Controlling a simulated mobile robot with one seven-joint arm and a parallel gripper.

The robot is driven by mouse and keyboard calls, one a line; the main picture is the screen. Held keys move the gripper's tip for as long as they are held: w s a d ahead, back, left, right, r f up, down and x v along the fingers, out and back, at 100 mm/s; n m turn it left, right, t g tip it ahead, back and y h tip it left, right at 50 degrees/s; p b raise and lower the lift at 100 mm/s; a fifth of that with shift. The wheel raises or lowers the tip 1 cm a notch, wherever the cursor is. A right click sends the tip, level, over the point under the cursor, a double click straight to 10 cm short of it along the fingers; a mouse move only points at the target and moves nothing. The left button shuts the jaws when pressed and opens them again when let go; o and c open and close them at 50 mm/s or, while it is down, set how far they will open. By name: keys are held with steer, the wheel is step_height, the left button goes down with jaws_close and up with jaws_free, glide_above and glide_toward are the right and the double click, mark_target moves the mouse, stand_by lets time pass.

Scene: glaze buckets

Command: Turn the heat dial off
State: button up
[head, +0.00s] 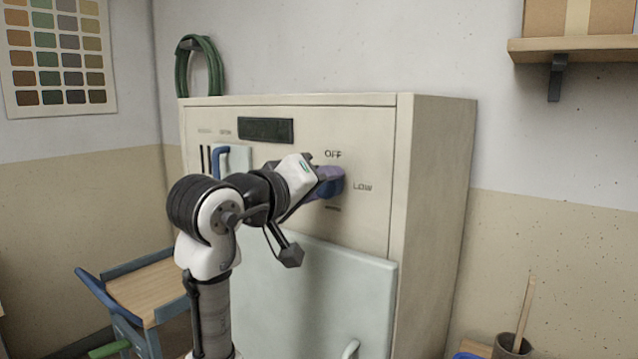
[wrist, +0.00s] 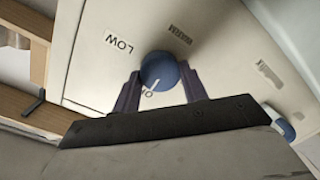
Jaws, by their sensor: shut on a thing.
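The heat dial (head: 338,187) is a round blue knob on the upper front of a cream kiln-like cabinet (head: 340,228). In the wrist view the dial (wrist: 160,68) sits between the two purple fingers of my gripper (wrist: 160,80), which is shut on it. Its white pointer mark points down-left in that view, toward a partly hidden label that seems to be OFF. LOW (wrist: 118,43) and a WARM label (wrist: 178,35) show clear of the fingers. In the head view my gripper (head: 325,181) reaches the dial from the left, with OFF (head: 333,154) above and LOW right.
A blue handle (head: 222,158) on a pale plate is left of the dial, behind my arm. A pale door (head: 310,300) is below. A wooden-topped cart (head: 155,288) stands left, a pot with a stick (head: 512,346) lower right, and a shelf (head: 575,43) upper right.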

steer(key=o, duration=1)
steer(key=b+v, duration=0.2)
steer(key=v, duration=1.2)
steer(key=shift+w, duration=0.1)
